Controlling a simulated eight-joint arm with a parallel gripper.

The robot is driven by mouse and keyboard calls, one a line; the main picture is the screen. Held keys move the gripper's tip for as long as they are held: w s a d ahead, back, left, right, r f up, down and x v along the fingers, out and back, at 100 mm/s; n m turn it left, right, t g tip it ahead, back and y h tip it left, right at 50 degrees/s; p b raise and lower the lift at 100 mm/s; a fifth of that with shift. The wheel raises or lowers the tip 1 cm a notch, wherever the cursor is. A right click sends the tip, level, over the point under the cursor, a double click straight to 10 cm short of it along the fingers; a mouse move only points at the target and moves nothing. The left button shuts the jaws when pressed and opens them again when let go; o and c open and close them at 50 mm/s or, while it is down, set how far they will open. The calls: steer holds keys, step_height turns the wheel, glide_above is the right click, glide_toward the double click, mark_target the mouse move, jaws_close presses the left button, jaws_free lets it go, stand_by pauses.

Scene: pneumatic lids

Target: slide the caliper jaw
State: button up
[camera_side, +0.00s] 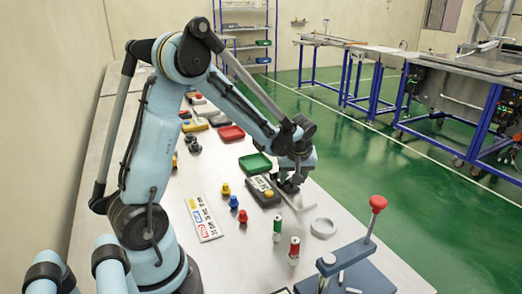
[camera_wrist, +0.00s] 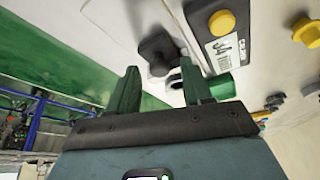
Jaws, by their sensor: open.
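A light grey bar (camera_side: 301,204), apparently part of the caliper, lies on the white bench below my gripper (camera_side: 289,186) in the side view. In the wrist view my gripper (camera_wrist: 158,74) is open, with its two green fingers apart and nothing held between them. A dark block (camera_wrist: 156,50), possibly the caliper's sliding jaw, sits just beyond the fingertips, roughly in line with the gap. I cannot tell how far it is below the fingertips. My gripper and wrist hide part of the caliper in the side view.
A dark box with a yellow button (camera_side: 261,194) stands close beside my gripper; its button also shows in the wrist view (camera_wrist: 221,23). The bench edge is close on the right.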

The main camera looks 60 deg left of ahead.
steer(key=shift+c, duration=0.3)
jaws_close()
steer(key=shift+d, duration=1.85)
steer(key=shift+o, duration=0.3)
jaws_free()
steer(key=v, duration=1.2)
steer(key=shift+s, duration=0.1)
